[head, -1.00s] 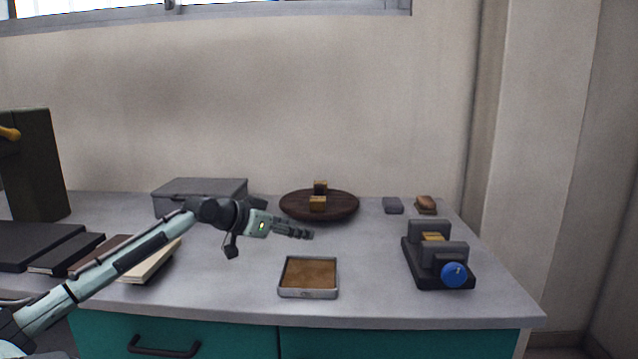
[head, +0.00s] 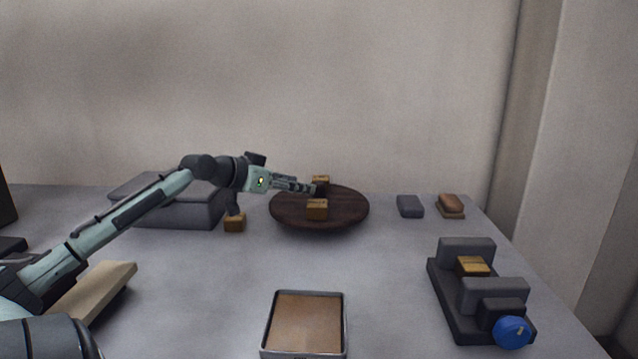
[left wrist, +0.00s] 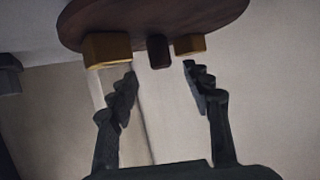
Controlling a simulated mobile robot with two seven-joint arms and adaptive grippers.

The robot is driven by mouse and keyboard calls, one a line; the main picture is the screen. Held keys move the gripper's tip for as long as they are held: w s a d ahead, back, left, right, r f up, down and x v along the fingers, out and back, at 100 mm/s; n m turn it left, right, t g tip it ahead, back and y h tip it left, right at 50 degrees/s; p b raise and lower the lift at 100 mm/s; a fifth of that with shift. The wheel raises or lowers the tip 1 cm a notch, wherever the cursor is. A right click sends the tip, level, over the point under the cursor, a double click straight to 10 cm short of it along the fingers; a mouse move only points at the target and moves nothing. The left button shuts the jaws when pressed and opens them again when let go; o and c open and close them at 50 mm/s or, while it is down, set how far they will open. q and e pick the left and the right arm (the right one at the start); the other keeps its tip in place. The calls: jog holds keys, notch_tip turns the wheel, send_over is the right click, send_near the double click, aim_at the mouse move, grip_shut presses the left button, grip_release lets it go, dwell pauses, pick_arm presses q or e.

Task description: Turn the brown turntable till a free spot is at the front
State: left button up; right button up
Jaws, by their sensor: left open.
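The brown turntable (head: 345,220) is a round dark wooden disc towards the back of the table. A wooden block (head: 317,209) stands on its front part, a little left of its middle, and another block (head: 320,180) stands at its back. My left gripper (head: 312,189) is over the turntable's left part, between the two blocks in the picture. In the left wrist view, which shows the turntable (left wrist: 150,18) upside down, my open left gripper (left wrist: 160,72) has a dark peg (left wrist: 159,52) in line between its fingertips. I cannot tell whether it touches. My right gripper is out of view.
A grey box (head: 180,211) and a loose wooden block (head: 235,223) are left of the turntable. A metal-rimmed tray (head: 267,325) is in front. A dark clamp (head: 465,250) with a blue knob stands right. A grey block (head: 410,206) and a brown brush-like item (head: 451,205) lie back right.

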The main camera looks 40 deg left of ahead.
aim_at(316, 184)
pick_arm(q)
jog(key=shift+w, duration=0.45)
jog(key=shift+x, duration=1.1)
jog(key=b+x, duration=0.1)
jog(key=x, duration=0.1)
jog(key=shift+w+d+f, duration=0.1)
jog(key=shift+w+f, duration=0.05)
jog(key=shift+w, duration=0.05)
jog(key=shift+w+d+f, duration=0.15)
jog(key=shift+w, duration=0.3)
jog(key=shift+w+f+b, duration=0.3)
jog(key=shift+w+b, duration=0.15)
jog(key=shift+w, duration=0.15)
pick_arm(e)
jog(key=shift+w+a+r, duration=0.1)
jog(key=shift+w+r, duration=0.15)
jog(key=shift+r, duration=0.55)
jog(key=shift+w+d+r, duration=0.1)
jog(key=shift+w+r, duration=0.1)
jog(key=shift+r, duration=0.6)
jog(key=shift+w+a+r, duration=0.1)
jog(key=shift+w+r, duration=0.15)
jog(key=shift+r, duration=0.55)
pick_arm(q)
grip_shut()
